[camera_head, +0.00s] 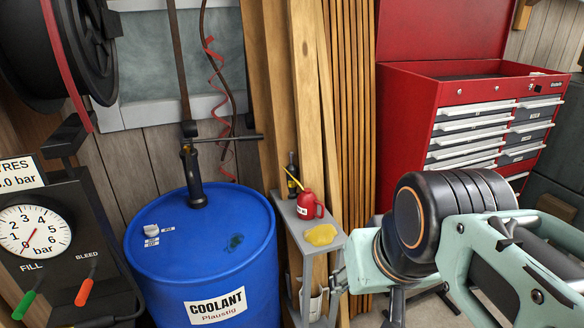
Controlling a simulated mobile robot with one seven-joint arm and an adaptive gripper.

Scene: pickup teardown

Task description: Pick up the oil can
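The oil can (309,206) is small and red, with a thin yellow spout leaning up to the left. It stands upright on the top of a narrow grey stand (290,219). My gripper (338,274) is only partly in view at the left end of my mint-green arm. It is in front of and below the can, to its right, and appears apart from it. Its fingers are small and mostly hidden by the wrist, so I cannot tell whether they are open.
A yellow cloth-like patch (321,235) lies beside the can. A dark bottle (292,174) stands behind it. A blue coolant drum (205,262) with a pump is to the left, wooden planks (305,90) lean behind, and a red tool chest (400,110) is at the right.

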